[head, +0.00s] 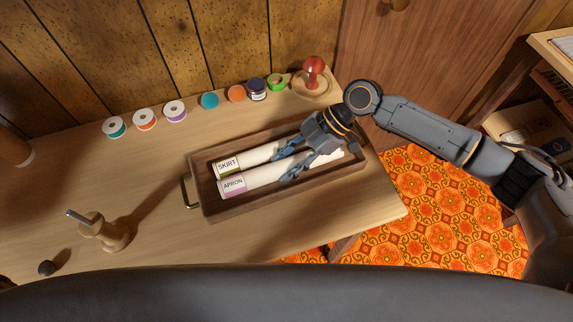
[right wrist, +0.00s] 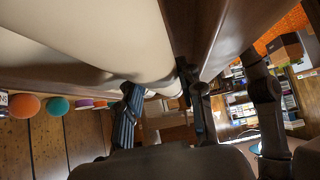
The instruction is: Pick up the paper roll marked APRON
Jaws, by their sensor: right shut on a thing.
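The paper roll marked APRON (head: 233,186) is cream with a pinkish label at its left end. It lies in a dark wooden tray (head: 250,206) on the table, in front of the parallel roll marked SKIRT (head: 228,167). My right gripper (head: 289,163) reaches in from the right, its fingers on either side of the APRON roll, shut on it. In the right wrist view a cream roll (right wrist: 125,40) runs between the two fingers (right wrist: 163,110). The APRON roll's right part is partly hidden by the gripper. My left gripper is not in view.
A red-knobbed object (head: 314,72) stands at the back right. A wooden stand with a metal pin (head: 104,232) stands front left. The tray has a brass handle (head: 186,192).

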